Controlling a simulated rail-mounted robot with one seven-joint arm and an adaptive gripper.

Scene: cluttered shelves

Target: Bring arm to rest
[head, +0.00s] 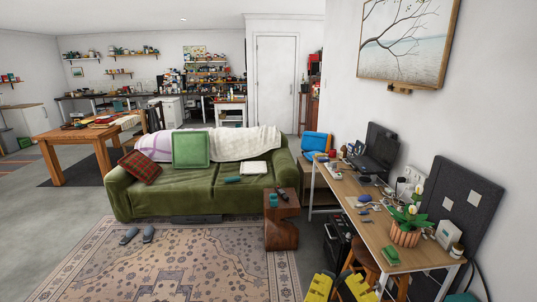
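My gripper cannot be made out in the head view. Two yellow pieces (320,288) with dark parts between them rise from the bottom edge, right of centre. I cannot tell if they belong to my arm. No held object can be seen.
A wooden desk (378,232) with a laptop, potted plant and clutter runs along the right wall, with a stool (366,268) below. A green sofa (190,198) and a small wooden side table (282,230) stand beyond. The patterned rug (190,268) is mostly clear except for slippers (138,236).

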